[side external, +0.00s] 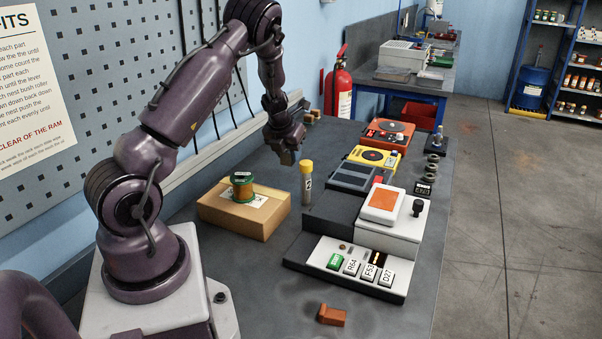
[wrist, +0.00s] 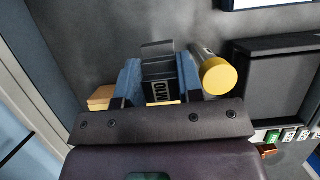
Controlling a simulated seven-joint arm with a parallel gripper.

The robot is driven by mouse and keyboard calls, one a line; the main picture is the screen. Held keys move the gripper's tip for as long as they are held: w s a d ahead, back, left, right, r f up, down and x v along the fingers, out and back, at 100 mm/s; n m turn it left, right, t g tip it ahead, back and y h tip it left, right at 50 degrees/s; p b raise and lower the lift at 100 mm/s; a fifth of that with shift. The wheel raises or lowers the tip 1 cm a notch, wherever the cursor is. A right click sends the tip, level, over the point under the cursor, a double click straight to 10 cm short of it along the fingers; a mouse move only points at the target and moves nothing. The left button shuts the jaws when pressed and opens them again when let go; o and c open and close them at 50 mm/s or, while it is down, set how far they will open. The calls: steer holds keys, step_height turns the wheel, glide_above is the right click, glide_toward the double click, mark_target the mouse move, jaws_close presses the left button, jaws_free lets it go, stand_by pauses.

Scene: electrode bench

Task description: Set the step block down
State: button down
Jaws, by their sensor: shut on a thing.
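My gripper (wrist: 158,82) is shut on the step block (wrist: 158,64), a dark grey stepped piece labelled "M10", held between the two blue fingers in the wrist view. In the side external view my gripper (side external: 287,157) points down over the far part of the dark bench; the block is too small to make out clearly there. A yellow-capped tube (side external: 307,184) stands upright close by, to the right of and nearer than the gripper. In the wrist view its yellow cap (wrist: 219,78) is right beside the right finger; I cannot tell whether they touch.
A cardboard box (side external: 262,222) carrying a green-ended copper spool (side external: 243,187) is at left. A grey-and-white device (side external: 390,240) with labelled keys is at right, with yellow (side external: 373,157) and red (side external: 388,132) units behind. An orange piece (side external: 332,316) lies in front. Bare bench shows between.

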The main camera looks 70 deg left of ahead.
steer(key=w+a+f, duration=0.3)
steer(key=a+f, duration=0.1)
steer(key=f, duration=0.1)
steer(key=w+a+f, duration=0.2)
steer(key=shift+w+f, duration=0.2)
steer(key=shift+w, duration=0.1)
steer(key=shift+f, duration=1.5)
steer(key=shift+f, duration=0.15)
steer(key=c, duration=0.8)
jaws_free()
